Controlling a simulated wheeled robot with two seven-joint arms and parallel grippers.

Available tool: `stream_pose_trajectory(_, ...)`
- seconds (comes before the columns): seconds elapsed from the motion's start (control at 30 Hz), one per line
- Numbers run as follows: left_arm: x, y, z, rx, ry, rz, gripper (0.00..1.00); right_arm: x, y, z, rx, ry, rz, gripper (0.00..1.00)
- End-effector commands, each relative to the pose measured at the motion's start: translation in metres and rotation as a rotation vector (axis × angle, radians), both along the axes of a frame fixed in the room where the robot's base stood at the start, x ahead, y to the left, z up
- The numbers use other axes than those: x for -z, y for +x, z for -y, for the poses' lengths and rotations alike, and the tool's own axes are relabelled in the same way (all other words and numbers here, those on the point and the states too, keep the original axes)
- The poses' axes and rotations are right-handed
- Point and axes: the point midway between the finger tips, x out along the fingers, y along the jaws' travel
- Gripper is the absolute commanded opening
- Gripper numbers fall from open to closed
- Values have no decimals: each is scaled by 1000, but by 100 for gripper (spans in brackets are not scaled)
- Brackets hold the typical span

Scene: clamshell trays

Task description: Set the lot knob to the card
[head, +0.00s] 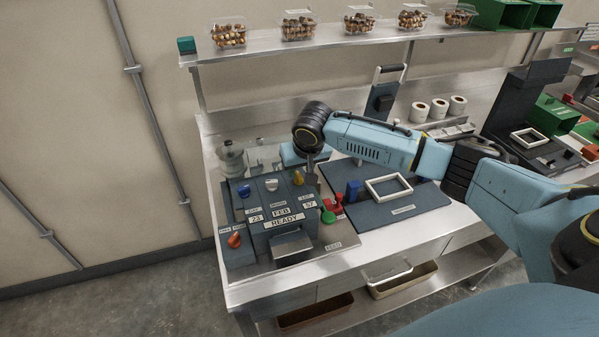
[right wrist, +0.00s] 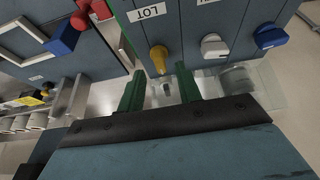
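The yellow lot knob (head: 298,178) stands on top of the dark blue-grey coding machine (head: 262,195), at the right of a row with a white and a blue knob. In the right wrist view the yellow knob (right wrist: 158,58) sits beside a LOT label (right wrist: 147,12). My right gripper (right wrist: 160,72) is open there, its green fingers apart, with the knob just beyond the gap between the tips. It is not gripping the knob. In the head view my right gripper (head: 310,172) is just above and beside the knob. The machine's front plates read 23, FEB, 57 and READY. I cannot make out a card. My left gripper is not in view.
A red-orange knob (head: 234,240) is on the machine's left side. A green button (head: 328,217) and red part (head: 337,203) are at its right. A dark board with a white frame (head: 372,194) lies farther right. Clamshell trays (head: 298,27) line the shelf above.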

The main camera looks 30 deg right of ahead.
Motion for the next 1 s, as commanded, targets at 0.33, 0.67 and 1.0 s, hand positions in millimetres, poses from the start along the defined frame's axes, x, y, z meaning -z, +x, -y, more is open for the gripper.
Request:
stream_pose_trajectory(0.33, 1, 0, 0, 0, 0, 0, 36, 25, 10, 2, -1, 0, 0, 35)
stream_pose_trajectory(0.67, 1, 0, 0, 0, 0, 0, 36, 25, 10, 2, -1, -1, 1, 23)
stream_pose_trajectory(1.0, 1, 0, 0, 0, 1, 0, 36, 24, 10, 2, -2, -1, 0, 0)
